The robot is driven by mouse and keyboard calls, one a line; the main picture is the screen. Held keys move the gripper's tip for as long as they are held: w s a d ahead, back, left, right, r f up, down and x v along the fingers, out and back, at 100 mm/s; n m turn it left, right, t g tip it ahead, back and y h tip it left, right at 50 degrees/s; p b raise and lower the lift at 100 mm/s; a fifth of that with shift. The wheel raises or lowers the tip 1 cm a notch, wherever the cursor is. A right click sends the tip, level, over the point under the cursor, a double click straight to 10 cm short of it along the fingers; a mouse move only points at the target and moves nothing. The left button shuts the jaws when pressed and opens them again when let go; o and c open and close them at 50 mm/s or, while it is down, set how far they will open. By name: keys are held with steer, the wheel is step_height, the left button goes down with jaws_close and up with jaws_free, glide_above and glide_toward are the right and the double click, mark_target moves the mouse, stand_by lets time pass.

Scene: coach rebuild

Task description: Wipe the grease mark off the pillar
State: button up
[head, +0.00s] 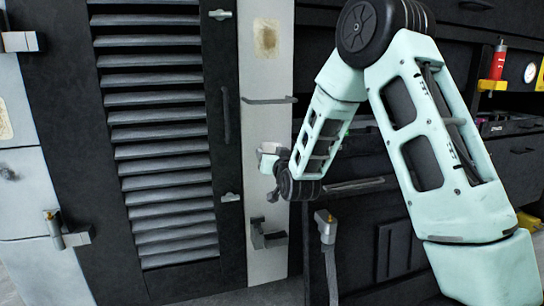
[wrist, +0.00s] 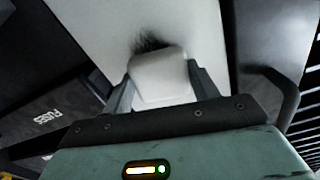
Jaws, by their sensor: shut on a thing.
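The pillar (head: 268,80) is a pale, narrow upright strip beside the louvred door in the head view. It fills the middle of the wrist view as a pale surface (wrist: 100,30). A dark, fuzzy grease mark (wrist: 152,42) shows on it in the wrist view, just past the top edge of a white pad (wrist: 160,85). My gripper (wrist: 160,92) is shut on this pad, one finger on each side. In the head view my gripper (head: 269,160) is in front of the pillar at mid height, and the dark mark cannot be seen there. Whether the pad touches the pillar is unclear.
A brownish patch (head: 266,38) is high on the pillar, above a thin bar (head: 268,100). A dark bracket (head: 267,237) sticks out lower down. The louvred door (head: 160,130) is left. A dark handle (wrist: 278,85) stands right of my gripper in the wrist view.

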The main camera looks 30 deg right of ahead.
mark_target(266, 137)
steer(key=shift+f+b, duration=2.65)
steer(key=shift+f, duration=0.25)
steer(key=shift+w+a+r+p, duration=0.15)
steer(key=shift+r+p, duration=0.15)
steer(key=shift+r, duration=0.4)
steer(key=shift+a+r+p, duration=0.1)
steer(key=shift+r+p, duration=0.2)
steer(key=shift+r, duration=0.35)
steer(key=shift+w+a+r+p, duration=0.15)
steer(key=shift+r+p, duration=0.15)
steer(key=shift+r, duration=0.4)
steer(key=shift+s+r+p, duration=0.15)
steer(key=shift+r+p, duration=0.7)
steer(key=shift+r, duration=0.8)
steer(key=shift+s+r+p, duration=0.1)
steer(key=shift+r+p, duration=0.75)
steer(key=shift+r, duration=0.75)
step_height(266, 137, down, 11)
steer(key=b, duration=1)
steer(key=shift+r+b, duration=0.2)
steer(key=shift+b, duration=0.2)
steer(key=shift+w, duration=0.1)
